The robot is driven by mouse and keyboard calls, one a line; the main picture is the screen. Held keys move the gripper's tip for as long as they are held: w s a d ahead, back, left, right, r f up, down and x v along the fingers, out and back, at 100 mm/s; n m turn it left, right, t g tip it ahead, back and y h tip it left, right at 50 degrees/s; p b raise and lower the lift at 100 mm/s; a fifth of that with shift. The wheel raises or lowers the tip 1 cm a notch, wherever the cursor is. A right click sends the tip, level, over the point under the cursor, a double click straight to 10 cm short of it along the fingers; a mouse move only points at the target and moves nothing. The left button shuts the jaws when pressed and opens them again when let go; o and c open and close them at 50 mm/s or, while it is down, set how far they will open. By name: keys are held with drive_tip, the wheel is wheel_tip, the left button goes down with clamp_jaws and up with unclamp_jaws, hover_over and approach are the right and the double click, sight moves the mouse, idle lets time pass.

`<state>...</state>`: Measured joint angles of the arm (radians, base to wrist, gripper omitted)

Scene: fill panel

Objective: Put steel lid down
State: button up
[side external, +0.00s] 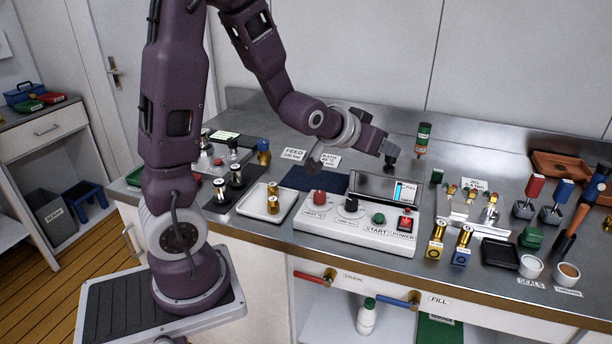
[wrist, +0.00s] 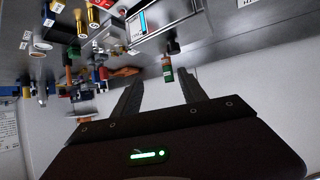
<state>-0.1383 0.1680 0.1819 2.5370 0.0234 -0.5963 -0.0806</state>
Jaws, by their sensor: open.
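My gripper (side external: 390,154) is in the air above the back of the steel counter, right of the middle, with its fingers towards the right. In the wrist view my gripper (wrist: 164,88) has its two dark fingers spread, with nothing held between them. Small steel-topped fittings (side external: 234,153) stand at the left end of the counter, and a steel piece (side external: 489,213) stands on the bright rack at the right.
A green-and-orange bottle (side external: 423,139) is near my gripper; in the wrist view it shows (wrist: 168,73) beyond the fingers. A control panel (side external: 345,234) stands below, with a white tray (side external: 285,190) to its left. Brass fittings, valves and cups crowd the right. The dark blue mat (side external: 318,180) looks bare.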

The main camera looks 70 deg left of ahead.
drive_tip(key=s+d+r+m+g+h, duration=0.1)
drive_tip(key=s+d, duration=0.3)
drive_tip(key=s, duration=0.4)
drive_tip(key=s+d+r+m+g+h, duration=0.1)
drive_tip(key=s+d, duration=0.3)
drive_tip(key=s, duration=0.5)
drive_tip(key=s+d+r+m+g+h, duration=0.1)
drive_tip(key=s+d+r+m+g, duration=0.1)
drive_tip(key=s+d, duration=0.3)
drive_tip(key=s+g, duration=0.1)
drive_tip(key=s, duration=0.3)
drive_tip(key=shift+r+g+h, duration=0.2)
drive_tip(key=shift+g+h, duration=0.1)
drive_tip(key=shift+a, duration=0.1)
